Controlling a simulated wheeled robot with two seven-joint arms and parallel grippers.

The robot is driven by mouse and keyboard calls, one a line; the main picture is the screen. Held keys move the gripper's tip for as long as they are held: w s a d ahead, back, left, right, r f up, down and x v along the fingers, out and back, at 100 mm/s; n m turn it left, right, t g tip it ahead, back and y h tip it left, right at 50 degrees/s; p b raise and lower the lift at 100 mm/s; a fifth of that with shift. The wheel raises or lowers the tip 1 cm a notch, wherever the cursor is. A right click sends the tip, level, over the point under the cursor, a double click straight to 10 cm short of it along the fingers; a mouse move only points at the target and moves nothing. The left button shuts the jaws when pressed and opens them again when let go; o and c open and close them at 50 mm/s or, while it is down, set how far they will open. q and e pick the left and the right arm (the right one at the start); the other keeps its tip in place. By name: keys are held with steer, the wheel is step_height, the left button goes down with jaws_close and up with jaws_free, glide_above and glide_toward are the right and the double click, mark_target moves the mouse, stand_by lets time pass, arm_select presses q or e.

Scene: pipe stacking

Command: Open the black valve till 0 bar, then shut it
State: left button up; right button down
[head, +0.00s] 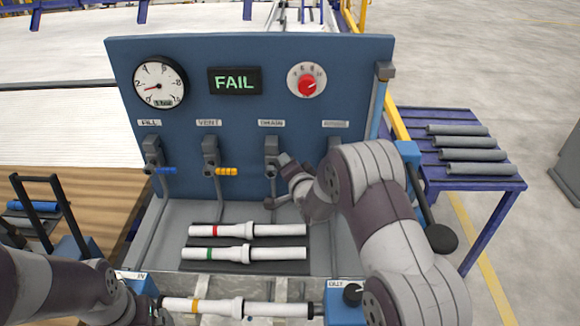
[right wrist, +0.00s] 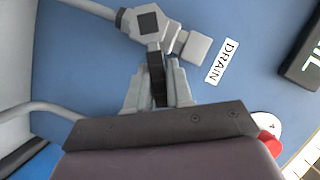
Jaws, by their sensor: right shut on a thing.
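The black valve is the one labelled DRAIN on the blue panel. Its grey body (head: 271,148) shows in the head view, and its black lever (right wrist: 156,68) shows in the right wrist view. My right gripper (right wrist: 157,90) is shut on this lever, with a finger on each side. In the head view the right gripper (head: 280,185) is in front of the valve and hides the lever.
A display (head: 235,81) reads FAIL beside a red knob (head: 307,85). A blue-lever FILL valve (head: 153,155) and a yellow-lever VENT valve (head: 212,155) are to the left. White pipes (head: 270,254) lie below. A purple table (head: 480,183) with grey pipes stands right.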

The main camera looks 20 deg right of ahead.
mark_target(270, 168)
steer(key=n, duration=0.1)
steer(key=a+r+n+g+h, duration=0.1)
steer(key=shift+w+a+r+n+p, duration=0.1)
steer(key=shift+w+r+n+p, duration=0.1)
steer(key=shift+n+p, duration=0.15)
steer(key=shift+a+r+n+g+h+p, duration=0.3)
steer(key=shift+a+r+n+h+p, duration=0.1)
steer(key=shift+n+p, duration=0.2)
steer(key=n+p, duration=0.1)
steer(key=a+n+h+p, duration=0.1)
steer(key=p, duration=0.1)
steer(key=n+g+h+p, duration=0.1)
steer(key=p, duration=0.1)
steer(key=shift+w+a+r, duration=0.3)
steer(key=shift+a, duration=0.1)
steer(key=shift+w+a+f+n+h+p, duration=0.15)
steer(key=shift+a+n+h+p, duration=0.2)
steer(key=shift+n+p, duration=0.5)
steer(key=c, duration=1.1)
jaws_free()
